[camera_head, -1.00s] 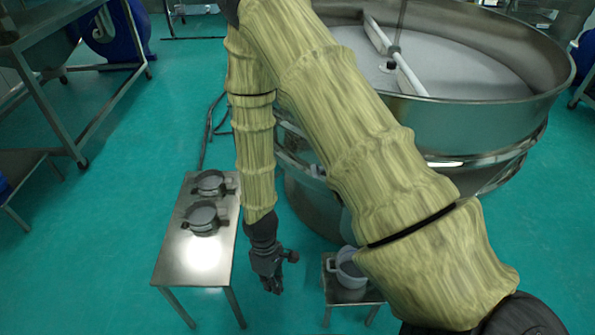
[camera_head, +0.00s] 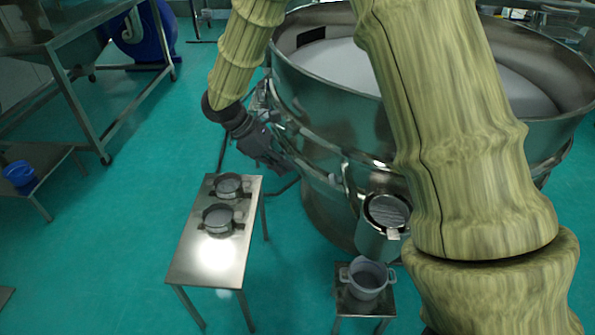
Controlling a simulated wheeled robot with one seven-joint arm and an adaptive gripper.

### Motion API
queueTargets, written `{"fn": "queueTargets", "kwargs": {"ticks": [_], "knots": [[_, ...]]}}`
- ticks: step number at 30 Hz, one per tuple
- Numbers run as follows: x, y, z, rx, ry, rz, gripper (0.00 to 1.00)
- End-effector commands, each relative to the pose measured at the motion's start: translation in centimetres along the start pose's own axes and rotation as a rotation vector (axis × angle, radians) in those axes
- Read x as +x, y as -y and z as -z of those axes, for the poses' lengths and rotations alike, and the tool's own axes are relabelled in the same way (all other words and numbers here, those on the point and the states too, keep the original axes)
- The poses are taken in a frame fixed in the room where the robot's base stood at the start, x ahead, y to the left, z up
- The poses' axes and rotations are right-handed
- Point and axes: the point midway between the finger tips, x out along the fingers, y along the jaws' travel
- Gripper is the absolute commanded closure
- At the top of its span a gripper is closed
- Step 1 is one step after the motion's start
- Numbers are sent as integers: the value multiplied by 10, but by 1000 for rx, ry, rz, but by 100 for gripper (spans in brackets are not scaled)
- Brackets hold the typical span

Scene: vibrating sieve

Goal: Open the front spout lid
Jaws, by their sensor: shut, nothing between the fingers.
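The large round steel sieve (camera_head: 345,125) stands at the upper right. Its front spout (camera_head: 376,240) sticks out low on the near side. The round lid (camera_head: 387,211) at the spout's top has a grey face, a shiny rim and a small pale tab at its lower edge. I cannot tell whether it is fully seated. My gripper (camera_head: 289,170) is shut and empty, left of the spout and clearly apart from the lid. It points down and right beside the sieve's left wall; whether it touches the wall is unclear. My forearm hides part of the sieve's right side.
A steel table (camera_head: 216,251) with two round clamp-like fittings (camera_head: 228,186) stands below my gripper. A grey pot (camera_head: 367,277) sits on a small stand (camera_head: 347,304) under the spout. A blue bucket (camera_head: 20,174) is at far left. Green floor is clear between the tables.

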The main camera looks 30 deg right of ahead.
Motion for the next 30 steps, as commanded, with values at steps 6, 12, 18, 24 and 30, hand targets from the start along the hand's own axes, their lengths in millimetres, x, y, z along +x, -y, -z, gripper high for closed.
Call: {"fn": "queueTargets", "kwargs": {"ticks": [6,12,18,24,30], "knots": [[33,1,0,-2,0,6,100],[67,2,0,-2,-1,6,100],[90,1,-8,1,-3,3,100],[96,1,-27,0,-4,3,100],[100,1,-37,1,-3,2,100]]}}
